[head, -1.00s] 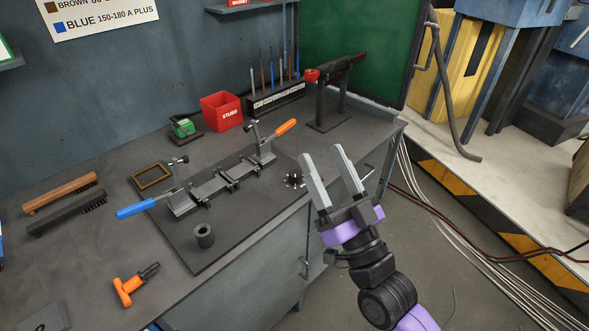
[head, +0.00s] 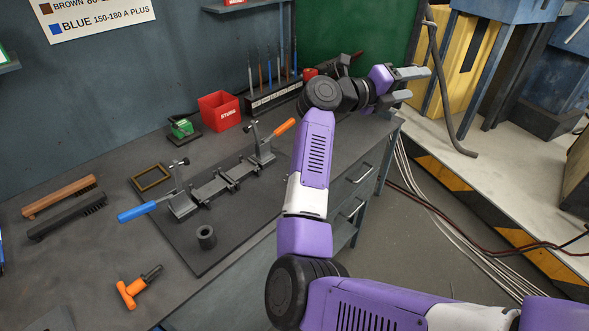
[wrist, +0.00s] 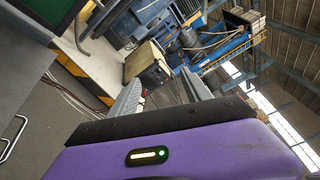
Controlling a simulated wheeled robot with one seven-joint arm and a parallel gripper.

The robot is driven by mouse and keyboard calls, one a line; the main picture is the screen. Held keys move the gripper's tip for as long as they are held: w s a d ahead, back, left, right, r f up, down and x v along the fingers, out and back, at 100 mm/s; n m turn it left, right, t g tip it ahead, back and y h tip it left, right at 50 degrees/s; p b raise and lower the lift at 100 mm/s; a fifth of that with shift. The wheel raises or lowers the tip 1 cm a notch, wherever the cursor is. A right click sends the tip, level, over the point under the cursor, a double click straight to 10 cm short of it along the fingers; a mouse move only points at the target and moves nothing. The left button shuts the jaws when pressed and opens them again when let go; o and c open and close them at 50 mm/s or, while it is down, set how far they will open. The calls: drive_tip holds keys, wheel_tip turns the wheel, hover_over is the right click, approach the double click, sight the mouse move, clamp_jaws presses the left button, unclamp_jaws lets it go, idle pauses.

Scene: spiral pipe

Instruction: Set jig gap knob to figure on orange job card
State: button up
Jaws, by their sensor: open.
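The jig (head: 222,182) stands on a dark plate (head: 205,262) on the bench, with a blue-handled lever (head: 137,211) at its left and an orange-handled lever (head: 284,125) at its right. The round knob with pale marks around it, at the plate's right side, is hidden behind my arm in the head view. I see no orange job card in either view. My gripper (head: 420,84) is open and empty, past the bench's right end, pointing right. In the wrist view my gripper (wrist: 163,75) has nothing between its fingers.
A short dark tube (head: 206,237) stands on the plate. An orange-handled tool (head: 130,292), two brushes (head: 60,197), a brass frame (head: 152,178), a green item (head: 183,128) and a red stubs box (head: 220,111) are on the bench. Cables (head: 440,235) run along the floor at right.

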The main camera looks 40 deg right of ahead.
drive_tip(key=w+a+f+t+y, duration=0.4)
drive_tip(key=w+a+f+y, duration=0.3)
drive_tip(key=w+f+y, duration=0.35)
drive_tip(key=w+a+f+y, duration=0.1)
drive_tip(key=w+a+f, duration=0.1)
drive_tip(key=a, duration=0.2)
drive_tip(key=w+a+f+n+t+y, duration=0.1)
drive_tip(key=w+a+f+y, duration=0.1)
drive_tip(key=a, duration=0.3)
drive_tip(key=w+a+f+n+y, duration=0.1)
drive_tip(key=w+a+f+y, duration=0.1)
drive_tip(key=w+a, duration=0.1)
drive_tip(key=shift+w+a+t+y, duration=0.1)
drive_tip(key=shift+a+t+y, duration=0.25)
drive_tip(key=shift+a, duration=0.5)
drive_tip(key=shift+a+f, duration=0.15)
drive_tip(key=shift+f, duration=0.05)
drive_tip(key=f, duration=0.5)
drive_tip(key=f+p, duration=0.1)
drive_tip(key=f, duration=0.1)
drive_tip(key=shift+s+d+f, duration=0.25)
drive_tip(key=shift+s, duration=0.05)
drive_tip(key=shift+c, duration=0.3)
